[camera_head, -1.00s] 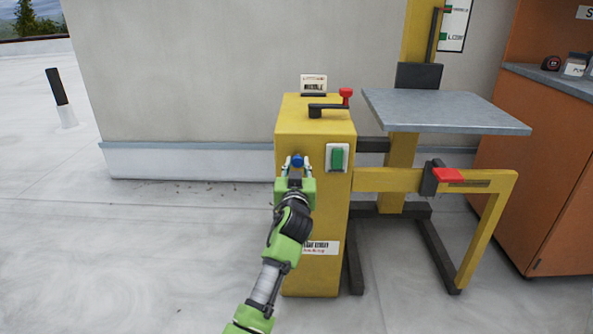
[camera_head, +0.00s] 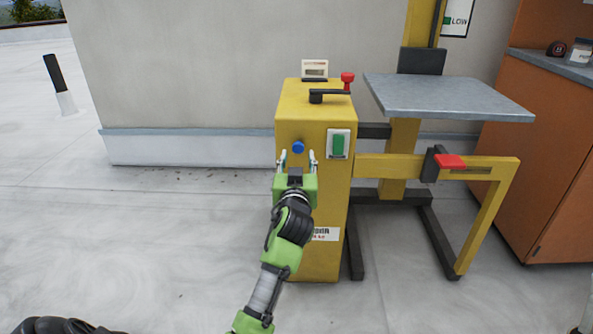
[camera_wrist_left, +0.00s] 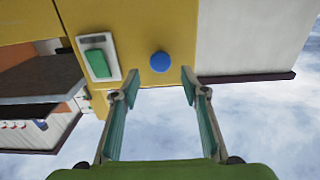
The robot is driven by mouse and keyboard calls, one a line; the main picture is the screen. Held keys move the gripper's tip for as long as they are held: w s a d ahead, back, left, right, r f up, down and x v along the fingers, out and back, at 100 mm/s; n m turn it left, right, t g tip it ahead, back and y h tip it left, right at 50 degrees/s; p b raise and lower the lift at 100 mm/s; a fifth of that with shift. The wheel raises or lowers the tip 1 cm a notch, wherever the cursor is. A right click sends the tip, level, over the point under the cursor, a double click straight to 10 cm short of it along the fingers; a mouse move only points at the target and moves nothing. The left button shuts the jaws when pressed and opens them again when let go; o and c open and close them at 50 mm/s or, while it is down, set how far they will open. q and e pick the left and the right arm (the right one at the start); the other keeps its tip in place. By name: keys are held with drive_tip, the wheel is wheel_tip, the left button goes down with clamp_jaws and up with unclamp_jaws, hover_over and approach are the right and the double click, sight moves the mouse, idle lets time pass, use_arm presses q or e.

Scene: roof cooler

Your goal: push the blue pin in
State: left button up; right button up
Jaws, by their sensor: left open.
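The blue pin (camera_head: 298,147) is a round knob on the front face of the yellow lift column (camera_head: 314,115), left of the green switch (camera_head: 338,145). My left gripper (camera_head: 297,162) is open and empty, just below the pin in the head view. In the left wrist view the pin (camera_wrist_left: 160,62) lies beyond and between the two open fingertips (camera_wrist_left: 157,82), against the yellow face. The fingers do not appear to touch it. How far the pin stands out cannot be told. My right gripper is not in view.
A black crank with a red knob (camera_head: 347,78) sits on top of the column. A grey platform (camera_head: 445,98) and a red-handled lever (camera_head: 450,161) are to the right. An orange cabinet (camera_head: 545,150) stands far right.

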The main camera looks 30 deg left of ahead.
use_arm(q)
drive_tip(key=v, duration=0.7)
drive_tip(key=shift+s, duration=0.1)
